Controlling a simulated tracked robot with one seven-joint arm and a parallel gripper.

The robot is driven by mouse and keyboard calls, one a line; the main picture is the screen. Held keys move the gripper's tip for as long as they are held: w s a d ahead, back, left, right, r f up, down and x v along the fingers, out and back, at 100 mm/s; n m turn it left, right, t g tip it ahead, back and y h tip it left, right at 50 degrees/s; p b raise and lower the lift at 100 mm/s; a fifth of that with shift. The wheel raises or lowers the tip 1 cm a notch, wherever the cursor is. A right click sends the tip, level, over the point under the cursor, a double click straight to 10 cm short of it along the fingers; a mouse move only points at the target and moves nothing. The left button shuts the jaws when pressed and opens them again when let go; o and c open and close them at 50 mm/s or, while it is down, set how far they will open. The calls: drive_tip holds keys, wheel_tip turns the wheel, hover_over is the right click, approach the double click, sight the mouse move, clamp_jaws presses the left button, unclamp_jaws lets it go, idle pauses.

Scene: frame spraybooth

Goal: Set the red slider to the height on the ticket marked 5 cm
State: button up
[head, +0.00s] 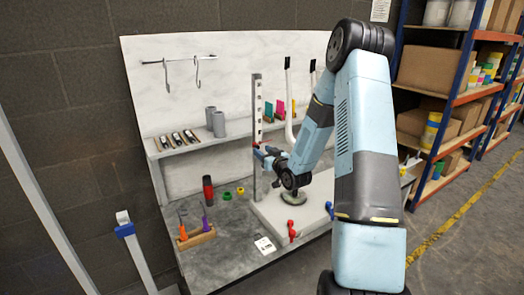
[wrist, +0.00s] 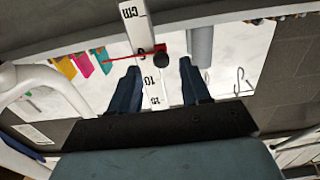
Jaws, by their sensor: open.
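The upright white scale stands on a post (head: 256,110) at the bench. In the wrist view the scale (wrist: 137,32) appears upside down, with "cm" and numerals including 10. The red slider (wrist: 128,54) shows as a thin red pointer with a black knob (wrist: 160,60) at the scale; its pointer lies on the cm side of the 10, but I cannot read its exact height. My gripper (wrist: 160,85) is open, its fingers apart on either side of the scale, near the knob. In the head view my gripper (head: 264,157) is beside the post. A white ticket (head: 265,245) lies at the bench's front; its writing is unreadable.
Grey cylinders (head: 215,122) stand on the shelf. A wooden holder (head: 196,238), a red-and-black bottle (head: 208,188) and small rings (head: 227,196) stand at the left.

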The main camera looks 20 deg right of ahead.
drive_tip(key=v, duration=1.1)
drive_tip(key=shift+w+d, duration=0.1)
drive_tip(key=s+a+r+g+h, duration=0.1)
drive_tip(key=s+r+g+h, duration=0.25)
drive_tip(key=r, duration=0.45)
drive_tip(key=s+a+r+g+h, duration=0.2)
drive_tip(key=s+r+g, duration=0.15)
drive_tip(key=r, duration=0.35)
drive_tip(key=s+a+r+m+g, duration=0.1)
drive_tip(key=s+a+r, duration=0.1)
drive_tip(key=s, duration=0.7)
drive_tip(key=s+a+r+g+y, duration=0.1)
drive_tip(key=s+a+r+g, duration=0.1)
drive_tip(key=s, duration=0.6)
drive_tip(key=s+a+r+m+g, duration=0.1)
drive_tip(key=s+r, duration=0.3)
drive_tip(key=s, duration=0.5)
drive_tip(key=shift+s+a+r+m+g, duration=0.15)
drive_tip(key=shift+s+a+m+g, duration=0.15)
drive_tip(key=shift+a+g, duration=0.2)
drive_tip(key=shift+y, duration=0.25)
